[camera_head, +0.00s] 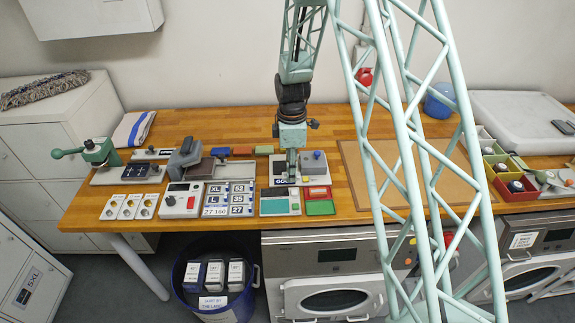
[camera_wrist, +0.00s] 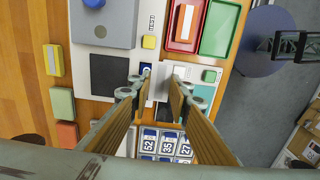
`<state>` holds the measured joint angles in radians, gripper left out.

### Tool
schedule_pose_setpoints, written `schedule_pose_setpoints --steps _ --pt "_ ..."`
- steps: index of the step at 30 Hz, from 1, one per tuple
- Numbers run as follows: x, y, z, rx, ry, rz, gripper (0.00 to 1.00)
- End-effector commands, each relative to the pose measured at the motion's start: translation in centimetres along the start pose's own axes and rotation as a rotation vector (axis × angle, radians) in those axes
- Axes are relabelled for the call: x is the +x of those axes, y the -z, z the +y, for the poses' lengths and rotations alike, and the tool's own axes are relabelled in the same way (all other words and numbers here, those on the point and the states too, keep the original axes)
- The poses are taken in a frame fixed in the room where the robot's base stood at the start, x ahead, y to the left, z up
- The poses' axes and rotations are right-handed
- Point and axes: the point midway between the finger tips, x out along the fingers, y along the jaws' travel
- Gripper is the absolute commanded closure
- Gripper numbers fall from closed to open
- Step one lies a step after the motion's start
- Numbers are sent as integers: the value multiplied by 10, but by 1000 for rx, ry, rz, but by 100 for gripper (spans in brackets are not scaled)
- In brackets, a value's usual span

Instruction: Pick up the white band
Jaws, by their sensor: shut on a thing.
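My gripper (camera_head: 291,174) points down over the pale sorting station (camera_head: 280,206) at the middle of the bench. In the wrist view its two fingers (camera_wrist: 156,84) stand a little apart, shut on a narrow white piece (camera_wrist: 156,90), which I take to be the white band. Its outline is hard to separate from the pale surface behind it, and the fingers hide its sides. In the head view the gripper covers it. I cannot tell whether it is clear of the surface.
A red tray (camera_wrist: 173,43) and a green tray (camera_wrist: 218,30) lie close by. A grey unit with a blue knob (camera_wrist: 97,36) stands beside them. Number tiles (camera_wrist: 167,142) are near the fingers. A blue bin (camera_head: 245,300) is below the bench edge.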

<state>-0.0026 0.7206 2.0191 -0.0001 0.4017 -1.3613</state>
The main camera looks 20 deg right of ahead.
Motion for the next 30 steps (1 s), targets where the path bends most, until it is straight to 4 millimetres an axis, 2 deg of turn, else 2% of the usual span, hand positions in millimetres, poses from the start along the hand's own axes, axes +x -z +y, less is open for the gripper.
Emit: schedule_pose_setpoints --steps 1,6,12,30 --pt "0 -2 -9 0 1 0 89" --pt "-2 -7 -32 0 1 0 89" --pt "-4 -10 -48 0 0 0 89" --pt "-5 -11 -54 0 0 0 89"
